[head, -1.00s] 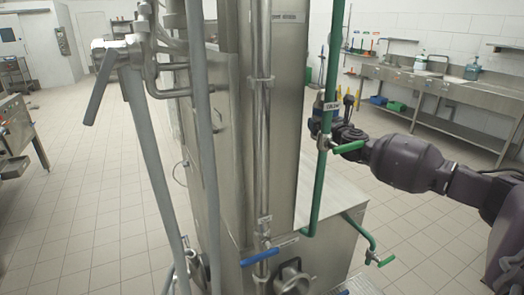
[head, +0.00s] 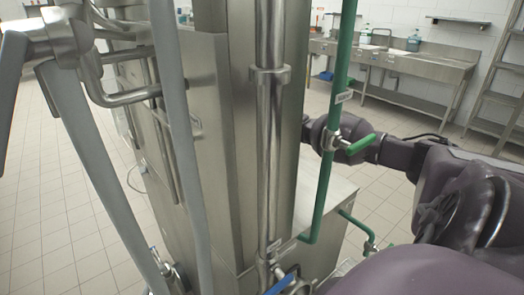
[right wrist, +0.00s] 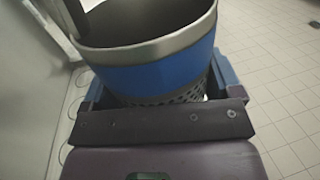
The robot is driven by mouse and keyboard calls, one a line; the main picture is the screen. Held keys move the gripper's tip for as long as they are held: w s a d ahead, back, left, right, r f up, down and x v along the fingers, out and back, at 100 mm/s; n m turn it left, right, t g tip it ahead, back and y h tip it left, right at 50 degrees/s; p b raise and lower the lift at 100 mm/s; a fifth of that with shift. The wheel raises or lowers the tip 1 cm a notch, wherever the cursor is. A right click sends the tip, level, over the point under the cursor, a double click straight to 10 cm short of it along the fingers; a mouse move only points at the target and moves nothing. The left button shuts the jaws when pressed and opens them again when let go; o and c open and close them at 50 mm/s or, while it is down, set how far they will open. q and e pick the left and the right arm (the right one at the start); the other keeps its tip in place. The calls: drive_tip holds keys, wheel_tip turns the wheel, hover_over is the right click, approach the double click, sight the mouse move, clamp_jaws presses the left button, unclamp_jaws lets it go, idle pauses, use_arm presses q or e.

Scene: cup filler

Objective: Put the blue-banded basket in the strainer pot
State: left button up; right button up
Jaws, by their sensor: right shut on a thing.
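The blue-banded basket (right wrist: 155,75) fills the upper part of the right wrist view. It has a metal rim, a wide blue band and a perforated lower wall. My right gripper (right wrist: 150,98) is shut on it, with parts of the jaws showing at both sides of the basket. In the head view my right arm reaches in from the right and its far end is hidden behind the steel machine, so the gripper and basket do not show there. My left gripper is not in view. I cannot make out the strainer pot in either view.
A tall steel machine (head: 215,120) stands close in front, with a green pipe (head: 335,120) and green-handled valves beside my right arm. Grey pipes (head: 180,130) stand at the left. A steel sink counter (head: 400,65) is at the back. Tiled floor is clear on the left.

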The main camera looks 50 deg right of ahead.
wheel_tip(320, 180, down, 12)
drive_tip(key=b, duration=0.3)
drive_tip(key=shift+w+r, duration=0.1)
drive_tip(key=shift+r, duration=0.15)
wheel_tip(320, 180, down, 4)
drive_tip(key=shift+f+b, duration=0.15)
drive_tip(key=shift+b, duration=1)
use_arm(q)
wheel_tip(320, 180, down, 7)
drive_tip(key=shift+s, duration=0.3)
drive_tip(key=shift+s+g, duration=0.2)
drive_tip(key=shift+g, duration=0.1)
use_arm(e)
drive_tip(key=o, duration=1.1)
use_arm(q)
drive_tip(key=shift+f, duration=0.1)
